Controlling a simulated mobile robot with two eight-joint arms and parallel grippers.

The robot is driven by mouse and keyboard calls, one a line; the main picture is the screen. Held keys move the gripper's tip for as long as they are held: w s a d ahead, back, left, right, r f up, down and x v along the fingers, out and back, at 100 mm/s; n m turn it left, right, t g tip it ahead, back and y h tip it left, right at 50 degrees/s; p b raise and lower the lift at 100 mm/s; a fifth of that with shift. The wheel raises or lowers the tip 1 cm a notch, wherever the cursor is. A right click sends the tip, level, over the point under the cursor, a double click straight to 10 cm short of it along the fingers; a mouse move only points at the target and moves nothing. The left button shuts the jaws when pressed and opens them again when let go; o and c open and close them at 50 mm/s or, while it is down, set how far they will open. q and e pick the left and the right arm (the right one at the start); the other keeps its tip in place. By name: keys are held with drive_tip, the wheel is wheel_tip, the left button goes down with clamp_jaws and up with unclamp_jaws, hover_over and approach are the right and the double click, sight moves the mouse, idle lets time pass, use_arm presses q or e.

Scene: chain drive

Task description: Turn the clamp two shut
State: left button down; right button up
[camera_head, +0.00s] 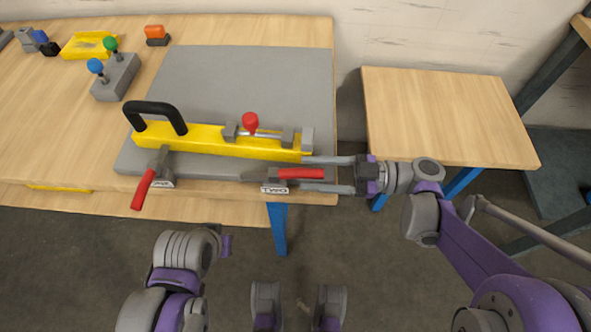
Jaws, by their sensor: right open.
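Clamp two has a red handle (301,173) and stands at the front edge of the grey plate, above a label reading TWO (275,189). Its handle lies flat along the edge, pointing right. My right gripper (310,174) comes in from the right. It is open, with one finger behind the red handle and one in front; I cannot tell whether either touches it. A yellow bar (215,142) with a black grip lies behind the clamp. My left arm (185,252) is at the lower left, off the table; its fingers do not show.
Another clamp's red handle (143,189) sticks out over the front edge at left. A red knob (250,122) stands on the bar's slide bolt. A grey block with blue and green knobs (116,77) stands at left. The side table (445,115) is bare.

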sight(304, 173)
drive_tip(key=shift+a, duration=1.9)
clamp_jaws()
drive_tip(key=shift+w, duration=0.1)
